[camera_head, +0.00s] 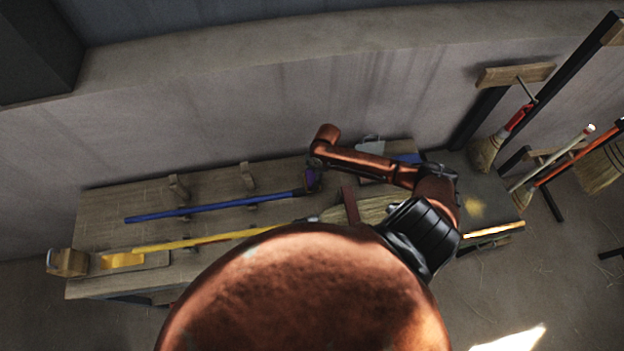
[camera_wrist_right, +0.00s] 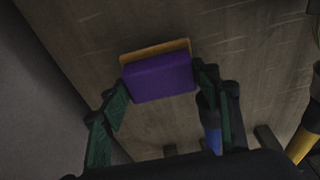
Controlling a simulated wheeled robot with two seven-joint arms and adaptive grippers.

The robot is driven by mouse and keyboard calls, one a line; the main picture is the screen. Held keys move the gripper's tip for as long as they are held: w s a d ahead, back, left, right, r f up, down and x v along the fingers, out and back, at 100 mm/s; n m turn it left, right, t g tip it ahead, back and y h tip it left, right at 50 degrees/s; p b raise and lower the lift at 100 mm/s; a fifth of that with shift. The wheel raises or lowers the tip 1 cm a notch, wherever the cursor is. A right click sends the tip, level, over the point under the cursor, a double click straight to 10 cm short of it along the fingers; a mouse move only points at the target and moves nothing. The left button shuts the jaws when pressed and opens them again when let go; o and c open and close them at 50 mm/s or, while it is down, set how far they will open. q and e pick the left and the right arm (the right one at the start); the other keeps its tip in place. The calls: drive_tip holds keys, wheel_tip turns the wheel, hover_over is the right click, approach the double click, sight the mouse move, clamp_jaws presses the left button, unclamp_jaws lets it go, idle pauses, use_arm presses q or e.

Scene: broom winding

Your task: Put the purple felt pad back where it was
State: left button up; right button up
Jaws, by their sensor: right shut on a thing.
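The purple felt pad (camera_wrist_right: 160,80) sits between the two fingers of my right gripper (camera_wrist_right: 158,84) in the wrist view, and the gripper is shut on it. A tan strip (camera_wrist_right: 153,49) shows along the pad's far edge; I cannot tell if it is part of the pad or lies under it. In the head view the purple pad (camera_head: 310,179) is a small patch at my right gripper (camera_head: 313,172), over the wooden bench near the right end of the blue handle. I cannot tell whether the pad touches the bench. My left gripper is not in view.
The wooden bench (camera_head: 110,205) carries a blue handle (camera_head: 210,206) on wooden supports and a yellow handle (camera_head: 205,240). A straw broom head (camera_head: 368,211) and a grey mug (camera_head: 369,144) are near my right arm. Brooms hang at the right.

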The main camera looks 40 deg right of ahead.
drive_tip(key=shift+f, duration=0.95)
drive_tip(key=o, duration=1.3)
drive_tip(key=shift+o, duration=0.2)
wheel_tip(320, 180, up, 12)
drive_tip(key=s+d, duration=0.1)
drive_tip(key=d, duration=0.1)
